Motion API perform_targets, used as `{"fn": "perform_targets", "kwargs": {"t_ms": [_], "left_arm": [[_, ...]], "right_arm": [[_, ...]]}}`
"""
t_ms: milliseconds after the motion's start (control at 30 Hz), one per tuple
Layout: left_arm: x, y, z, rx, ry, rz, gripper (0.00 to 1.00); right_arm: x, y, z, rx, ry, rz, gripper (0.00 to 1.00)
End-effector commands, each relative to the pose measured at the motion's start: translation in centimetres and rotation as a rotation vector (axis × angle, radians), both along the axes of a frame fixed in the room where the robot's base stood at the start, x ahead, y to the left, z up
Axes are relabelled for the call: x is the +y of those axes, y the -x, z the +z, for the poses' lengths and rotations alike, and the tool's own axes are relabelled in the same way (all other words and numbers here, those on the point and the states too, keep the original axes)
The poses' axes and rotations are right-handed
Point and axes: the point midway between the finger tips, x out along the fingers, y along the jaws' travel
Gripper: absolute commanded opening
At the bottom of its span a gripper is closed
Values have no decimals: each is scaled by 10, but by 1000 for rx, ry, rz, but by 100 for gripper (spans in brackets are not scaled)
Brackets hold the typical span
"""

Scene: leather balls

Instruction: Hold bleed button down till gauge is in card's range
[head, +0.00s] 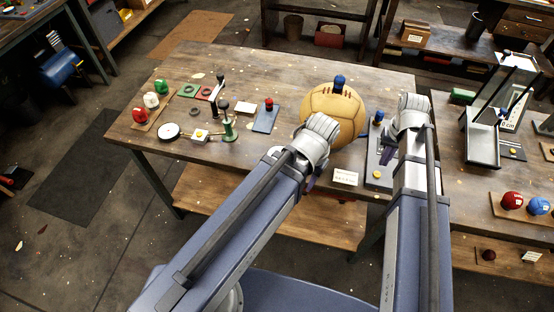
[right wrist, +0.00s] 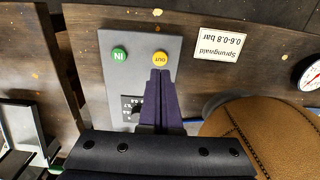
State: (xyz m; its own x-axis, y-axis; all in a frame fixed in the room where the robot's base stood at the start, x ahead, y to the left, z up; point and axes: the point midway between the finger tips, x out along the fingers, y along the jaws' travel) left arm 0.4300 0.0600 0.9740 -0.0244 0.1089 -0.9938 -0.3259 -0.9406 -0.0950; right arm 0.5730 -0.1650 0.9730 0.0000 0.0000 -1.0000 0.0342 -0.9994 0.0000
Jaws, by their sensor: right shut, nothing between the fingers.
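The grey panel (right wrist: 112,78) has a green IN button (right wrist: 120,54) and a yellow OUT button (right wrist: 160,58); the yellow button also shows in the head view (head: 377,174). My right gripper (right wrist: 160,71) is shut and empty, its tips at the OUT button's edge; I cannot tell whether it is pressed. The card (right wrist: 221,44) reads Sprungwald 0.6-0.8 bar, upside down in the wrist view. The gauge (right wrist: 310,77) is cut off at the right edge, its reading unclear. A tan leather ball (head: 325,102) sits behind the grippers. My left gripper (head: 310,181) is mostly hidden by its arm.
On the right are a metal ramp (head: 483,140), a red ball (head: 511,201) and a blue ball (head: 538,206).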

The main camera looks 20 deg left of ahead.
Motion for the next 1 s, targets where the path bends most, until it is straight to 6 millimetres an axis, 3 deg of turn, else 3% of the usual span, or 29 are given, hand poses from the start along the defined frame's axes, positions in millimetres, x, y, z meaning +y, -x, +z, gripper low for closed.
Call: {"fn": "perform_targets", "kwargs": {"t_ms": [767,867,1000], "left_arm": [[0,0,0,0,0,0,45],[0,0,0,0,0,0,45],[0,0,0,0,0,0,45]], "right_arm": [[1,2,0,1,1,3,0],[19,20,0,7,10,39,0],[60,72,0,21,45,144,0]]}}
